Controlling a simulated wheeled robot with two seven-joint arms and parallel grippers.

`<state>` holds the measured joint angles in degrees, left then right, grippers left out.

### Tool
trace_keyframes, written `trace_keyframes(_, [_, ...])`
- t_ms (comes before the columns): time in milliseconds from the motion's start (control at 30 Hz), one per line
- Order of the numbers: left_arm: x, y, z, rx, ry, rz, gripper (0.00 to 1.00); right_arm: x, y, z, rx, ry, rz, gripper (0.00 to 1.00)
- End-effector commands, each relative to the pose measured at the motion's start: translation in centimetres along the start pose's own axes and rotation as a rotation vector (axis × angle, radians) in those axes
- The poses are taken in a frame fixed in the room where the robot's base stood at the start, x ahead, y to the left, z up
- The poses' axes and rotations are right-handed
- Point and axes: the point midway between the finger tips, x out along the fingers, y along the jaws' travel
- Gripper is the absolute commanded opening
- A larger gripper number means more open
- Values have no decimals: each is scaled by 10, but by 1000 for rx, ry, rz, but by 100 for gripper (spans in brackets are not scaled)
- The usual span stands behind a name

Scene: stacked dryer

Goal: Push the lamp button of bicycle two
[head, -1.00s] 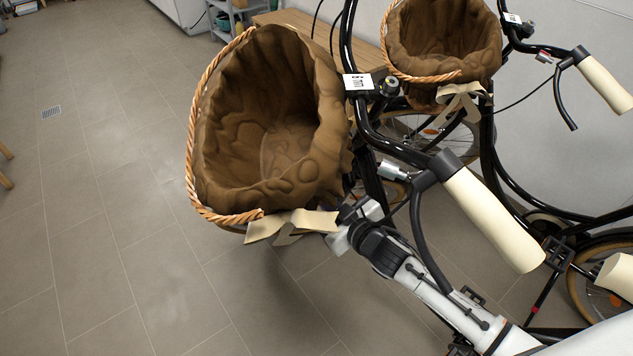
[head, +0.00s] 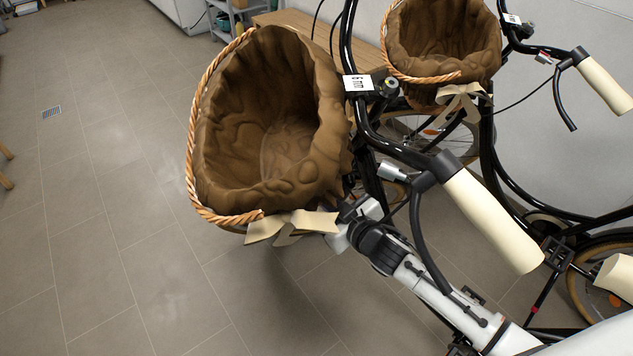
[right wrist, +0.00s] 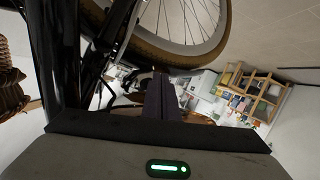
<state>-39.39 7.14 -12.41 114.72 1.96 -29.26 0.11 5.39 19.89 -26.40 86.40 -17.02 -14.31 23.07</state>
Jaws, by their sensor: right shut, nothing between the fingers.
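Two black bicycles stand side by side. The nearer one has a brown-lined wicker basket (head: 262,130), a white number card (head: 358,82) too small to read surely, and a cream grip (head: 495,222). The farther one has a similar basket (head: 443,42) and a card (head: 512,19). My right gripper (head: 352,212) is low beside the nearer basket's bow, under the handlebar; its tips are hidden there. In the right wrist view its fingers (right wrist: 165,98) are shut and empty, below a bicycle wheel (right wrist: 178,45). I cannot make out a lamp or lamp button. My left gripper is not in view.
The nearer bicycle's brake lever (head: 425,250) hangs close to my right forearm. A wooden bench (head: 300,25) stands behind the bicycles against the wall. The tiled floor (head: 110,220) at left is clear. Shelves (right wrist: 255,95) show far off in the right wrist view.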

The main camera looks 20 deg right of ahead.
Motion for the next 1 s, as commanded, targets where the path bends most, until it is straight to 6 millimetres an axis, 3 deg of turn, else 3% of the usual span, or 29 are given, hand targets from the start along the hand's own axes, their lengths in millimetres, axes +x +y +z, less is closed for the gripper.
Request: trace_keyframes(1000, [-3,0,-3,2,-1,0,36,8,5,-6,1,1,0,0])
